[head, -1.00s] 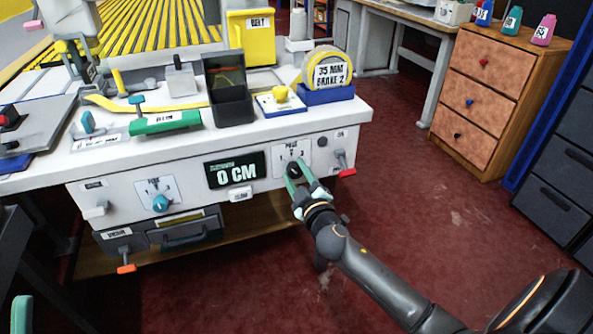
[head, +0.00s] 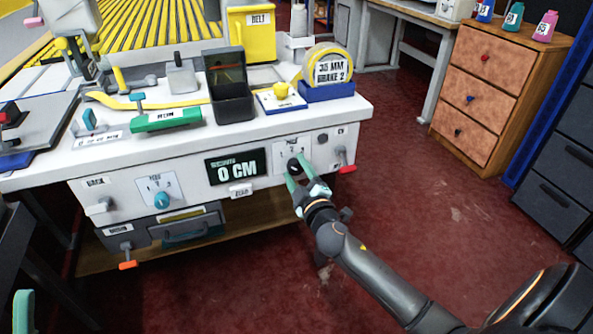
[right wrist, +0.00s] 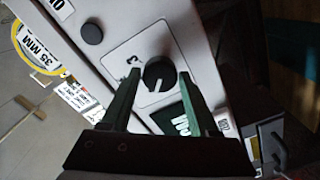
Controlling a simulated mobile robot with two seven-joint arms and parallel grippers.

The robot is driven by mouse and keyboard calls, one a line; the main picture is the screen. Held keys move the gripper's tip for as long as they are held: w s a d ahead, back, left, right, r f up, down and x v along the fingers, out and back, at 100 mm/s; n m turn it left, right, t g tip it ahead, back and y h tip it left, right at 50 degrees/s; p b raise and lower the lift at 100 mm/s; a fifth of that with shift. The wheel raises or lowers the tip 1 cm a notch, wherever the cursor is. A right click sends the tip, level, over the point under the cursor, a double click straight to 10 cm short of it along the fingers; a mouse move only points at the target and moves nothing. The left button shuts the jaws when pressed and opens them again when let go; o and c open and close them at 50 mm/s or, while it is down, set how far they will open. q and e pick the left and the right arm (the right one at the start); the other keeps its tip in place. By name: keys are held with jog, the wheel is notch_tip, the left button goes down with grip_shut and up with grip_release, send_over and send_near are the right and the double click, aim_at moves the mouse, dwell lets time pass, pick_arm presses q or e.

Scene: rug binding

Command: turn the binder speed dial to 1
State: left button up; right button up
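A black round dial (head: 294,165) sits on a white plate with printed numbers at the right of the machine's front panel. In the right wrist view the dial (right wrist: 160,75) has a white pointer mark towards the picture's bottom, and a "3" shows to its left. My right gripper (head: 291,178) is at this dial, its green fingers (right wrist: 158,76) on either side of the knob with small gaps. A teal dial (head: 162,200) on another numbered plate is further left; the plate wording is too small to read. A green tip of my left gripper (head: 22,312) shows at the lower left edge.
A "0 CM" display (head: 236,167) lies left of the black dial. A red-tipped lever (head: 347,168) is close on its right. The tabletop (head: 270,124) above holds a tape roll (head: 328,66) and a black bin (head: 232,100). Floor at the right is clear.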

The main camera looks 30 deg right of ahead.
jog(key=shift+o, duration=1.3)
jog(key=v, duration=1.2)
jog(key=shift+s, duration=0.3)
